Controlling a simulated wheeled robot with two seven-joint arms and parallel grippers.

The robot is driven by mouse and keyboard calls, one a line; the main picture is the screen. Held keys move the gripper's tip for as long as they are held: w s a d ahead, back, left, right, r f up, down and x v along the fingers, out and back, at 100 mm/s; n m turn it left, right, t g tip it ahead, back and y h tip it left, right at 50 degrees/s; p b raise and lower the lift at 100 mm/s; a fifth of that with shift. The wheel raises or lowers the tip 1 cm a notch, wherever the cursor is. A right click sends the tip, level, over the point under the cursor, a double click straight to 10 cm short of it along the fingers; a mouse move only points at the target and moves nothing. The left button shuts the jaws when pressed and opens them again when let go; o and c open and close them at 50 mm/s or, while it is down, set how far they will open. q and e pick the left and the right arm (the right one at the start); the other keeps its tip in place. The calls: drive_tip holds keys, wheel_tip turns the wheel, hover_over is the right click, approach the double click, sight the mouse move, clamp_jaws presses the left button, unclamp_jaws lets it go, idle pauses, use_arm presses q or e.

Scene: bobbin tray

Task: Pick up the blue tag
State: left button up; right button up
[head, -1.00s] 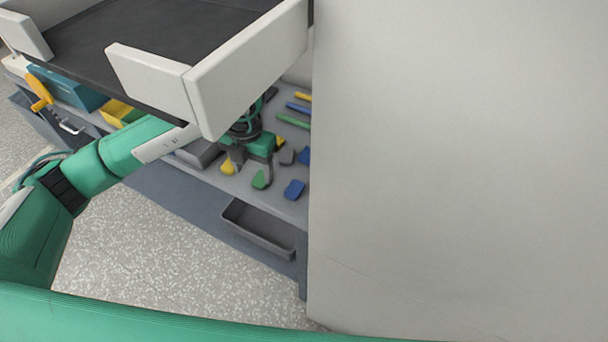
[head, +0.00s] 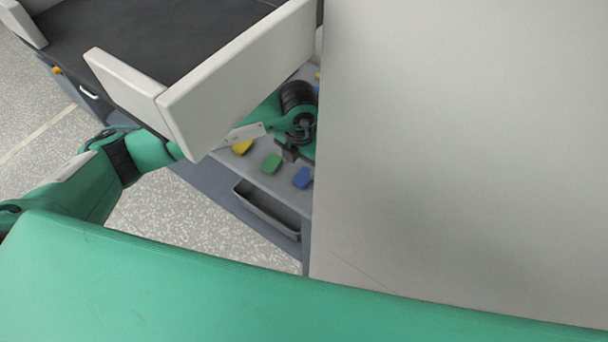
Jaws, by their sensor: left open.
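A blue tag (head: 302,178) lies on the grey work surface (head: 283,190), near its front edge and close to the large pale panel. A green tag (head: 271,163) and a yellow tag (head: 242,147) lie to its left. My left gripper (head: 291,155) is open, just behind the blue tag and apart from it in the picture. Only a dark finger part shows; the rest is hidden by the wrist and the pale panel. My right gripper is not in view.
A large pale panel (head: 460,150) covers the right side. A dark tray (head: 150,35) with pale raised walls overhangs the surface at upper left. A grey open bin (head: 265,212) hangs below the front edge.

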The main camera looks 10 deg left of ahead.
sight(302, 179)
use_arm(q)
drive_tip(key=f, duration=0.1)
drive_tip(key=f+p, duration=0.1)
drive_tip(key=f, duration=0.1)
drive_tip(key=shift+s+d+f, duration=0.25)
drive_tip(key=shift+s+f, duration=0.05)
drive_tip(key=shift+f, duration=0.65)
drive_tip(key=c, duration=1.1)
drive_tip(key=shift+o, duration=0.2)
drive_tip(key=shift+r, duration=0.1)
